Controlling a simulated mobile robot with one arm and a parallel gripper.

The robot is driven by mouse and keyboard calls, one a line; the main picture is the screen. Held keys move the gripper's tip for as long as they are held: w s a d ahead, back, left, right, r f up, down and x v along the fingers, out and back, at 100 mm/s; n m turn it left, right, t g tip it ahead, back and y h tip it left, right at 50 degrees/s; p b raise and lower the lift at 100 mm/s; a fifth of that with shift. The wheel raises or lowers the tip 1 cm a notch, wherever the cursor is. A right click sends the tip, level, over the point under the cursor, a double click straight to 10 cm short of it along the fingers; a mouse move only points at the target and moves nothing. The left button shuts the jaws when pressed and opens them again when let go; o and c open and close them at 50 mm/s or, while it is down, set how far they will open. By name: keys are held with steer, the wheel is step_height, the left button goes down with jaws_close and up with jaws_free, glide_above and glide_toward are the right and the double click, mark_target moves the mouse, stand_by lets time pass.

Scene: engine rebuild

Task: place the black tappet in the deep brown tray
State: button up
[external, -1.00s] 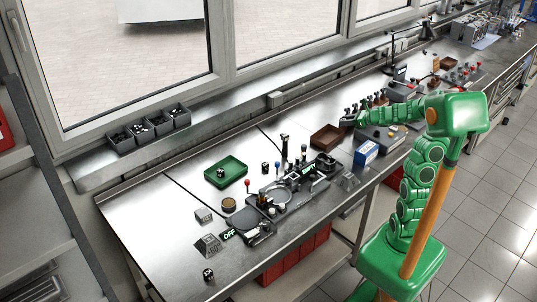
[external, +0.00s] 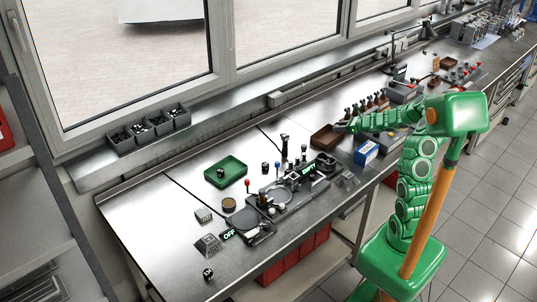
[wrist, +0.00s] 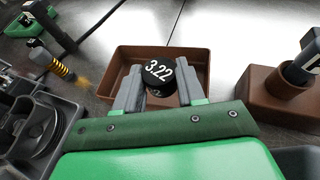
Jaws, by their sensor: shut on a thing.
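The black tappet (wrist: 158,72), a short cylinder with white "3.22" on its top, sits between the two grey fingers of my gripper (wrist: 159,80) in the wrist view. My gripper is shut on it. The brown tray (wrist: 122,56) lies beyond and beneath it, and the tappet overlaps the tray's inside in that view. I cannot tell its exact height above the tray floor. In the external view the tray (external: 322,138) stands on the bench, with my gripper (external: 343,126) at its right side. The tappet is not clear there.
A brown block (wrist: 262,98) with a dark upright cylinder stands right of the tray in the wrist view. Grey fixture parts (wrist: 35,125) lie to the left. In the external view, a blue-and-white box (external: 366,153) stands right of the tray and a green tray (external: 226,171) lies farther left.

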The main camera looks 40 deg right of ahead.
steer(key=shift+f, duration=0.95)
steer(key=shift+f, duration=0.15)
steer(key=o, duration=1.1)
steer(key=shift+c, duration=0.2)
steer(key=shift+s+r, duration=0.15)
steer(key=shift+r, duration=0.05)
steer(key=v, duration=1.1)
steer(key=shift+s+d, duration=0.2)
steer(key=shift+s, duration=0.05)
